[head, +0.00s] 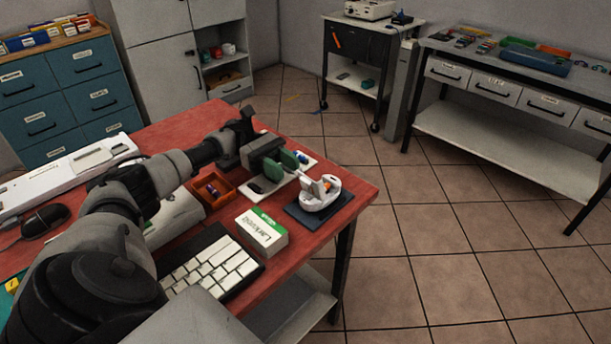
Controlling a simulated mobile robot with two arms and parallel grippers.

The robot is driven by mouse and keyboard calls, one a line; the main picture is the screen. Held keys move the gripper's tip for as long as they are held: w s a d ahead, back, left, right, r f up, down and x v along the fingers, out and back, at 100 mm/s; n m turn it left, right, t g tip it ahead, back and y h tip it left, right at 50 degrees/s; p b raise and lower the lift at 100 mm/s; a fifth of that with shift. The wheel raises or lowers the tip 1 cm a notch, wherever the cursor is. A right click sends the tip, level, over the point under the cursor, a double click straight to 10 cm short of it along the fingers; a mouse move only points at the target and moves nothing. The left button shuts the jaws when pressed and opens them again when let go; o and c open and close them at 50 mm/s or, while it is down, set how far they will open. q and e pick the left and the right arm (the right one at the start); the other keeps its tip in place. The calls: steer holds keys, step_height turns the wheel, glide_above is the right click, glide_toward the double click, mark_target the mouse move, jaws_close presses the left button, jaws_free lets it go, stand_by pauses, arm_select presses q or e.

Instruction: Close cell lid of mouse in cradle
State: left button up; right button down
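A white mouse (316,203) lies in a dark cradle (305,219) near the right end of the red table. Its cell lid (332,184) appears raised, and a small orange piece, likely the cell, shows beside it. My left gripper (282,166), with green finger pads, is just left of and behind the mouse. Its pads look apart with nothing between them, and it is not touching the mouse. My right gripper is out of view.
A green-and-white box (262,233) stands in front of the cradle, with a keyboard (212,263) to its left. An orange tray (213,188) holds small items. A white pad (262,188) lies beneath my gripper. The table's right edge (365,196) is close to the cradle.

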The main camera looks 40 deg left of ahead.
mark_target(301, 177)
arm_select(q)
steer(key=d, duration=0.1)
steer(key=d+p, duration=0.1)
steer(key=d, duration=0.3)
steer(key=shift+s+d+r+p, duration=0.1)
steer(key=shift+s+d+p, duration=0.15)
steer(key=shift+p, duration=0.1)
steer(key=shift+d, duration=0.6)
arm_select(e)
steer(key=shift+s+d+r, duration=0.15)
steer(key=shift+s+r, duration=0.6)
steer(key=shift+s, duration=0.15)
arm_select(q)
steer(key=shift+f, duration=0.2)
jaws_close()
